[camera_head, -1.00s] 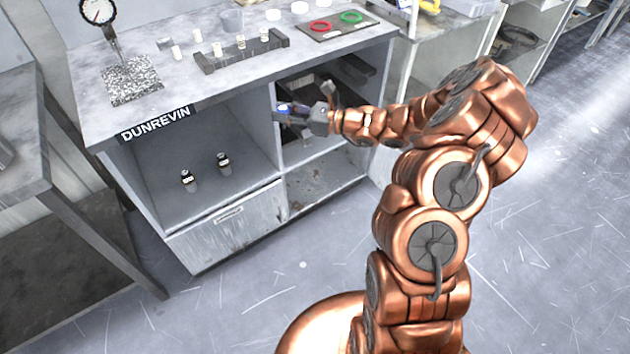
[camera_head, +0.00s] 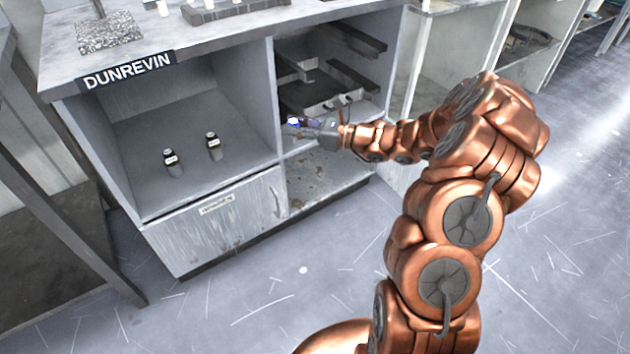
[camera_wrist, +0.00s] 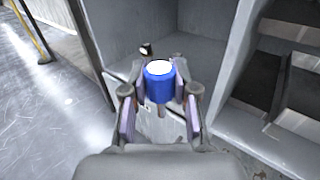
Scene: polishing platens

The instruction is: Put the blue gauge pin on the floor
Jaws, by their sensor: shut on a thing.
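The blue gauge pin (camera_wrist: 158,84) has a white top and stands between my fingers in the wrist view. In the head view its blue end (camera_head: 293,123) shows small at the tip of my gripper (camera_head: 312,127). My gripper (camera_wrist: 158,95) is shut on the pin, with a finger on each side of it. In the head view it is in front of the cabinet's right-hand shelf opening, well above the floor (camera_head: 330,270). The pin's lower part is mostly hidden in the head view.
A dark tray device (camera_head: 320,95) sits on the right shelf. Below are a cabinet drawer front (camera_head: 220,225) and a lower open shelf. The floor in front of the cabinet is clear.

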